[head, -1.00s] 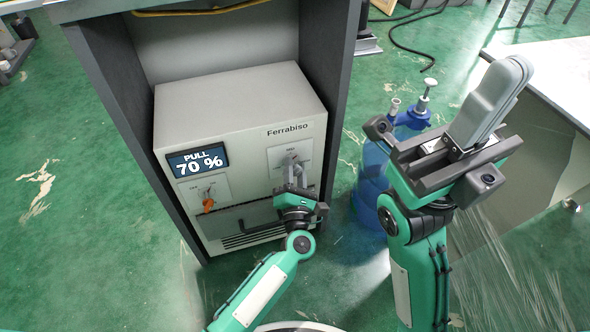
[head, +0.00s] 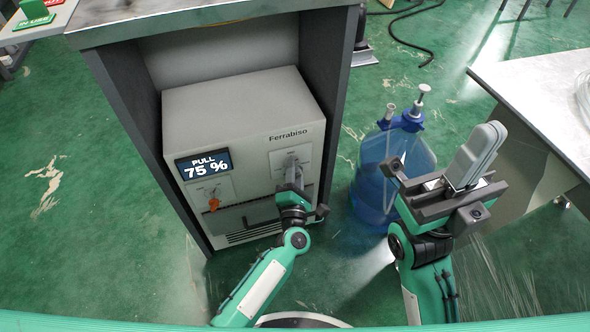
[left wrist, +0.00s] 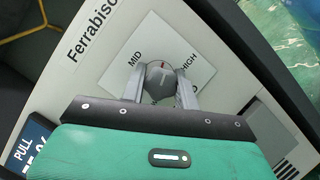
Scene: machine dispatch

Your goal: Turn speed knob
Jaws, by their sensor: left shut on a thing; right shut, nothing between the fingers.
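The Ferrabiso machine (head: 235,105) is a light grey box inside a dark cabinet. Its display (head: 204,165) reads PULL 75 %. The speed knob (left wrist: 158,78) is a round grey knob with a red mark, on a white plate (left wrist: 190,45) lettered MID and HIGH. My left gripper (head: 292,168) is at the knob in the head view; in the left wrist view its two fingers (left wrist: 158,85) are shut on the knob from both sides. The fingers hide part of the knob's surround. My right gripper (head: 465,182) is shut and empty, to the right of the machine.
An orange switch (head: 214,204) sits below the display, and a dark handle bar (head: 250,212) runs across the lower front. A blue water jug (head: 375,180) stands on the floor between the cabinet and my right gripper. A table (head: 540,85) is at the right.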

